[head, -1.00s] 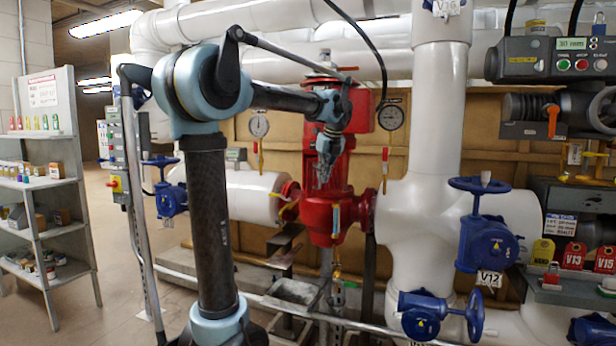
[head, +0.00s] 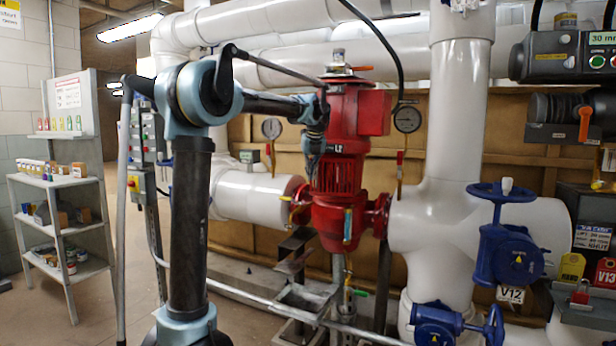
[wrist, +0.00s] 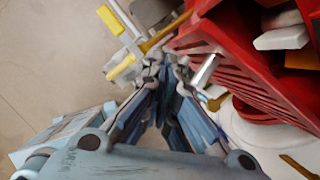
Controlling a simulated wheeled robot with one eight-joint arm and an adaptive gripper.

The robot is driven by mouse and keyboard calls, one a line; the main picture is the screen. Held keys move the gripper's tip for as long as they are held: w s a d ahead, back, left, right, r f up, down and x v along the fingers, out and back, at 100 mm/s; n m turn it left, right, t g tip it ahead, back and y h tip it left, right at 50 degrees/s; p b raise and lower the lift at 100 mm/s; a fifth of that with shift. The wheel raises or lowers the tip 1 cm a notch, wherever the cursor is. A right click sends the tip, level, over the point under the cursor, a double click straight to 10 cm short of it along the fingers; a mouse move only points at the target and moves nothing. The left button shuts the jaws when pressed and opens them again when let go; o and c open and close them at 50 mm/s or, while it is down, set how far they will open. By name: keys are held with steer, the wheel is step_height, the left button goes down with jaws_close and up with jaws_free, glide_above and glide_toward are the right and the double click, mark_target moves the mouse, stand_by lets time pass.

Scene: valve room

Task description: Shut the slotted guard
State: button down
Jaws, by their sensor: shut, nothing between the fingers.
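The red slotted guard (wrist: 245,65) shows in the wrist view as a red panel with parallel slots, just right of my fingertips. In the head view, red ribbed slats (head: 336,178) show on the front of the red machine (head: 357,115), partly behind my arm. My gripper (wrist: 166,68) is shut and empty, its fingertips close to the slotted panel's left end; I cannot tell whether they touch it. In the head view my gripper (head: 312,172) is in front of the machine's left side. How far the guard stands open is unclear.
A yellow bar (wrist: 165,32) and a pale rod (wrist: 204,70) lie close to my fingertips. White pipes (head: 455,120), blue valves (head: 508,240) and a gauge (head: 407,118) surround the machine. Shelves (head: 62,205) stand at left. Clear floor (wrist: 45,75) shows in the wrist view.

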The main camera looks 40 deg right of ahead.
steer(key=shift+w+d, duration=0.95)
steer(key=shift+w, duration=0.2)
steer(key=shift+d, duration=0.1)
steer(key=shift+s, duration=0.1)
stand_by(0.6)
